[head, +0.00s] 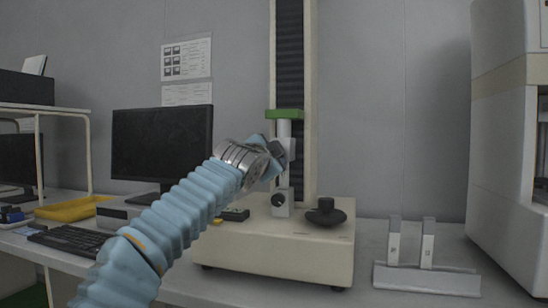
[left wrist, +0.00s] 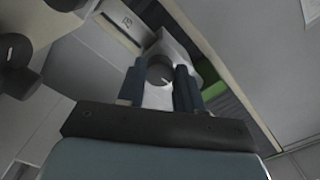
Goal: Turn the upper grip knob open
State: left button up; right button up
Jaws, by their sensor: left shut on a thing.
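The testing machine's upper grip (head: 290,150) hangs on a white rod (head: 284,129) below a green block (head: 284,114). My left gripper (head: 277,152) reaches it from the left at the height of the upper grip and hides its knob in the head view. In the left wrist view the round dark grey upper grip knob (left wrist: 160,71) with a light mark sits between the two fingers of my left gripper (left wrist: 160,78), which is shut on it. The lower grip (head: 281,203) with its dark knob stands below, apart from the gripper. My right gripper is not in view.
The machine's beige base (head: 280,252) carries a black round handle (head: 326,214) to the right of the lower grip. A tall column (head: 291,60) rises behind. A monitor (head: 160,147) and keyboard (head: 70,238) are left; a metal fixture (head: 426,277) lies right.

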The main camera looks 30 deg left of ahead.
pick_arm(q)
jog(key=shift+f, duration=0.1)
jog(key=o, duration=1)
jog(key=shift+o, duration=0.2)
jog(key=shift+s, duration=0.1)
jog(key=b+v, duration=0.3)
jog(key=v, duration=1)
jog(key=shift+s, duration=0.3)
jog(key=shift+d, duration=0.15)
